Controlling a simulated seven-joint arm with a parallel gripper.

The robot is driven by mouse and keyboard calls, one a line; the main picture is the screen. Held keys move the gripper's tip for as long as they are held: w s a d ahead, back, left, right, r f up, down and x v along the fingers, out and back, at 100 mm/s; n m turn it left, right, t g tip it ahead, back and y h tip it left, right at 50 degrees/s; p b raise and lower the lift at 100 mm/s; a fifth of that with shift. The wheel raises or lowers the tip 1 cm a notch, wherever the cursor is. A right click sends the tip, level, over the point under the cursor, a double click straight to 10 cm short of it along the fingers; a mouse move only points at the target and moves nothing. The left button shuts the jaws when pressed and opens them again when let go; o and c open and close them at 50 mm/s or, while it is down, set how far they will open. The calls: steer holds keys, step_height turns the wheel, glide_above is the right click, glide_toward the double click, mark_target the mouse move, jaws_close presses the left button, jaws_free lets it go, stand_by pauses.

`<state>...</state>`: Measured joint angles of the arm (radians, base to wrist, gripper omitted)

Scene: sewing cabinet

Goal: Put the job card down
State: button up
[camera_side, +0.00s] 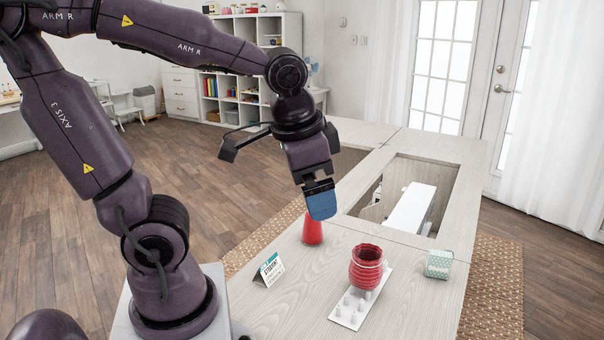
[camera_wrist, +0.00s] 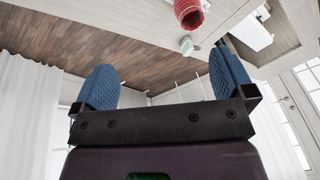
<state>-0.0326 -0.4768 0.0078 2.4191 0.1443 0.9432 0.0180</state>
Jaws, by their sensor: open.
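The job card (camera_side: 268,270), a small folded white card with a teal band and dark print, stands upright like a tent on the pale wooden cabinet top (camera_side: 290,310), toward its left edge. My gripper (camera_side: 321,205) is in the air above the cabinet, up and to the right of the card and apart from it. Its blue pads are spread open with nothing between them, as the wrist view (camera_wrist: 163,78) shows. The card does not show in the wrist view.
A red cone (camera_side: 313,230) stands just below my gripper. A red ribbed jar (camera_side: 366,262) sits on a white pegged tray (camera_side: 343,318), with a green dotted box (camera_side: 439,264) to its right. Behind is a cabinet opening with a white panel (camera_side: 411,208). Bare wood surrounds the card.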

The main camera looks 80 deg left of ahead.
steer(key=s+d+r+t, duration=0.1)
steer(key=s+d+r+t+h, duration=0.1)
steer(key=d+r, duration=0.1)
steer(key=shift+s+n+t, duration=0.15)
steer(key=shift+n+t, duration=0.15)
steer(key=shift+t, duration=0.1)
